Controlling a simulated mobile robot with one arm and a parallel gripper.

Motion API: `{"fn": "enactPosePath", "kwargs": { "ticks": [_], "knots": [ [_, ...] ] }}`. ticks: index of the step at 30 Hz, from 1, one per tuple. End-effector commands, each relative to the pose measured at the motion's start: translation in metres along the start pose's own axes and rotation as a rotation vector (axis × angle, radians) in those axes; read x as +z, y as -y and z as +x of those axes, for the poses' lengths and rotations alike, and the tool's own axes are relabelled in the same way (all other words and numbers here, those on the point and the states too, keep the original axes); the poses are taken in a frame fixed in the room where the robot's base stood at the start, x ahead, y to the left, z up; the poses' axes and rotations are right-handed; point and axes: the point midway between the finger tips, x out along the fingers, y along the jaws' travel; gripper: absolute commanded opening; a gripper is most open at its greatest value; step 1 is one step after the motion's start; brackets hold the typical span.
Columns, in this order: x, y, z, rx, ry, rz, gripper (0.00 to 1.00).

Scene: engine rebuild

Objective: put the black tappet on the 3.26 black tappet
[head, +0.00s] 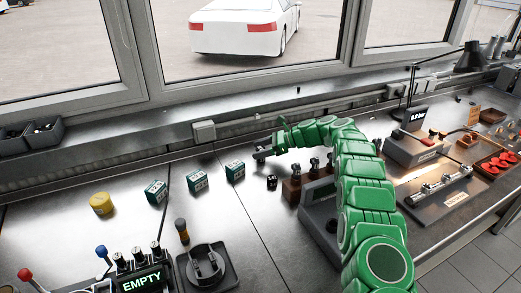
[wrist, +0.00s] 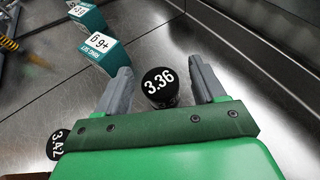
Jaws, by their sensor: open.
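A black tappet marked 3.36 (wrist: 159,86) stands between the two fingers of my gripper (wrist: 162,70) in the wrist view. My gripper is open, with a gap on each side of the tappet. In the head view my gripper (head: 262,153) is low over the bench, and that tappet cannot be made out there. A second black tappet, marked 3.42 (wrist: 56,145), is at the lower left of the wrist view, partly covered by my gripper. A black tappet (head: 272,182) stands on the bench in the head view, its number unclear. I see no legible 3.26 marking.
A yellow cylinder (head: 102,203) and an EMPTY display (head: 142,281) are further left.

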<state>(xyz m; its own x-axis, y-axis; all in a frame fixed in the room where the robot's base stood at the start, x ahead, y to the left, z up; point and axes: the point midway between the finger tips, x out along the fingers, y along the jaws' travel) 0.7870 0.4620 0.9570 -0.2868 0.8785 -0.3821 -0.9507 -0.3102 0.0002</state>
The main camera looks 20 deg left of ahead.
Motion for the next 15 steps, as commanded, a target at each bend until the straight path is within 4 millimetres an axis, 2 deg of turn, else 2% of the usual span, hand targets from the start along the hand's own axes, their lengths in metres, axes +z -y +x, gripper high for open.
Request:
{"fn": "enactPosePath", "kwargs": {
  "ticks": [6,15],
  "knots": [
    [0.004,0.0,-0.004,-0.002,0.0,0.0,0.69],
    [0.003,0.001,-0.048,-0.004,0.0,0.0,0.69]
  ]
}}
